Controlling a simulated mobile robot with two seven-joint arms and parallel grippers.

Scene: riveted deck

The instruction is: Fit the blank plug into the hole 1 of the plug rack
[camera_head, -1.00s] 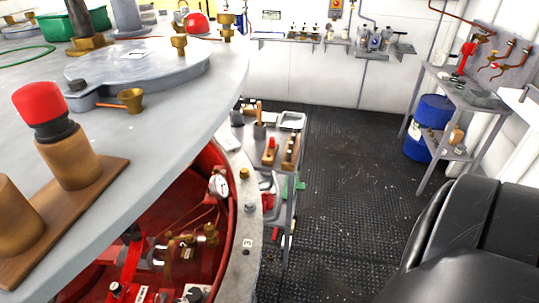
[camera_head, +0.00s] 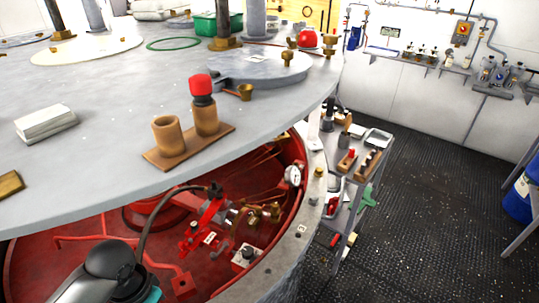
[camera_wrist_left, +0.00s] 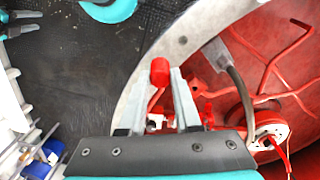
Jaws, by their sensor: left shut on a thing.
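The plug rack (camera_head: 188,147) is a wooden base with two wooden cups on the grey round table top. The front left cup (camera_head: 168,137) is open and empty. The cup behind it holds a dark plug with a red cap (camera_head: 202,88), upright. In the left wrist view, my left gripper (camera_wrist_left: 166,82) is shut on a small red piece, which looks like the blank plug (camera_wrist_left: 160,71). Its lower part is hidden between the fingers. In the head view only my left arm shows at bottom left, not its fingertips. My right gripper is in no view.
A grey flanged disc (camera_head: 258,65), a white block (camera_head: 45,122) and a green bin (camera_head: 217,22) stand on the table. Below its edge is a red recess with hoses and a gauge (camera_head: 292,175). A tool cart (camera_head: 345,190) stands to the right, with dark floor beyond.

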